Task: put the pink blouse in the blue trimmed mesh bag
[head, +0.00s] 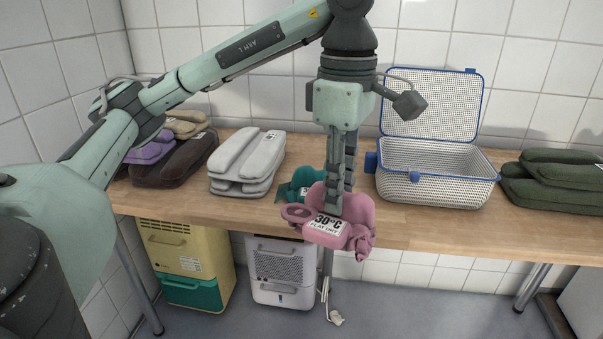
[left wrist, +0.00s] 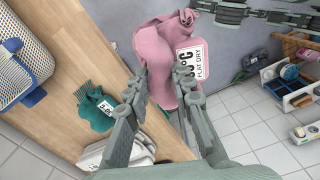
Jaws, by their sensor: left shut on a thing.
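The pink blouse (head: 358,222) is a bunched bundle with a white label reading "30°C FLAT DRY". My left gripper (head: 334,205) points down and is shut on it, in front of the table's front edge. The blouse also shows in the left wrist view (left wrist: 160,52), between the fingertips (left wrist: 168,100). The blue trimmed mesh bag (head: 437,188) stands on the table to the right of the blouse, with its lid (head: 432,103) raised open at the back. The part of the bag in view looks empty. Its corner shows in the left wrist view (left wrist: 22,70). My right gripper is not in view.
A teal garment (head: 300,183) lies on the wooden table (head: 430,228) just behind the blouse. Grey folded items (head: 247,160) and brown and purple ones lie to the left. Dark green folded items (head: 555,185) lie right of the bag. Yellow and grey boxes stand below.

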